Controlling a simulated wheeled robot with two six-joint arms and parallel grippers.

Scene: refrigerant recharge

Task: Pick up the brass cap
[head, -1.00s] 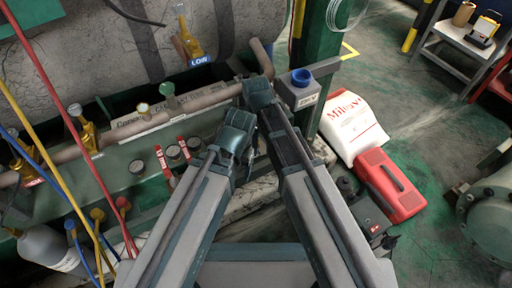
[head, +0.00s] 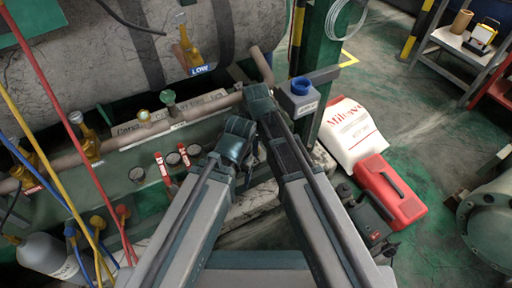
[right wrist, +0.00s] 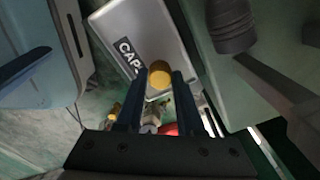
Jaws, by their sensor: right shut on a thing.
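The brass cap (right wrist: 159,74) is a small round yellow piece in the right wrist view. It sits between the two fingertips of my right gripper (right wrist: 162,79), which is shut on it. Behind it lies a grey tray (right wrist: 158,30) with a dark "CAPS" label; I cannot tell whether the cap touches it. In the head view the cap and the right fingers are hidden by my arms. My left gripper is hidden too; only its arm shows.
A grey box with a blue ring (head: 301,87) stands right of my right arm. A green post (head: 315,50) rises behind it. A white bag (head: 352,135) and a red case (head: 391,193) lie on the floor. Pipes, valves and coloured hoses (head: 88,190) fill the left side.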

